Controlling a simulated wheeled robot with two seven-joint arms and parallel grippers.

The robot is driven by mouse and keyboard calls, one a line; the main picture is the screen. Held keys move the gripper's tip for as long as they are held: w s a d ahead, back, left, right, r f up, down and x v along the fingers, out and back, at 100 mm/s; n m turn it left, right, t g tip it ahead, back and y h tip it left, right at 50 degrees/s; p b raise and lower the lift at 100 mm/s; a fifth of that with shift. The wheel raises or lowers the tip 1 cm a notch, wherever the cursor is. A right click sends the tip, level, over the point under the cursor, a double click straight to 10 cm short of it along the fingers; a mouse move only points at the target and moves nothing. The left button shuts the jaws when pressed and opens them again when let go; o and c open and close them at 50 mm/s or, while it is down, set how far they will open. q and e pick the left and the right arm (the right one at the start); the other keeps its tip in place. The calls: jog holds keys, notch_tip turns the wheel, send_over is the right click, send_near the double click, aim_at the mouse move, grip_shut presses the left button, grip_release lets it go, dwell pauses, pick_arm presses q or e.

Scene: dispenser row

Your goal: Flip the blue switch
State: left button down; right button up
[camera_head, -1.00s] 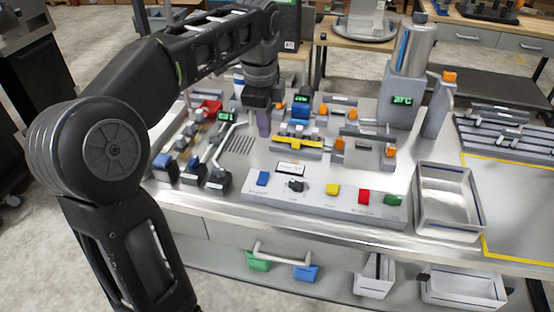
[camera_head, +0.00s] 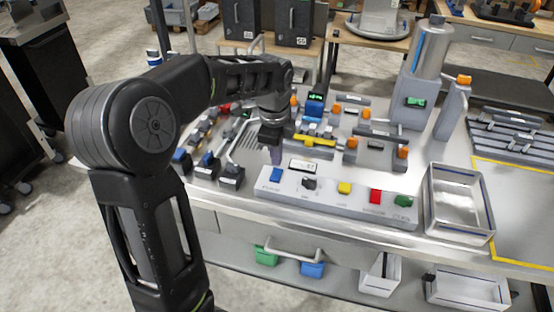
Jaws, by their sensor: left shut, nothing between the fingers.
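The blue switch (camera_head: 276,175) is at the left end of the long grey control panel (camera_head: 330,200), which lies along the front of the bench. My left arm reaches in from the left, and my left gripper (camera_head: 275,156) points down just above and behind the blue switch. Its fingers are shut and empty. A small gap seems to lie between the fingertips and the switch, but I cannot tell whether they touch. My right gripper is not in view.
The panel also holds a black knob (camera_head: 309,184) and yellow (camera_head: 344,187), red (camera_head: 375,196) and green (camera_head: 403,200) switches. An empty metal tray (camera_head: 459,203) stands to the right. Dispensers and clamps crowd the bench behind. A handle (camera_head: 292,254) sticks out below the front edge.

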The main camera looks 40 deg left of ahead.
aim_at(277, 171)
pick_arm(q)
jog(key=shift+w+a+f, duration=0.1)
jog(key=shift+w+f, duration=0.1)
jog(key=shift+f, duration=1.25)
jog(key=shift+f, duration=0.25)
jog(key=shift+s, duration=0.25)
jog(key=shift+s+d+r, duration=0.15)
jog(key=shift+s+d, duration=0.15)
jog(key=shift+s, duration=0.2)
jog(key=shift+w+r, duration=0.1)
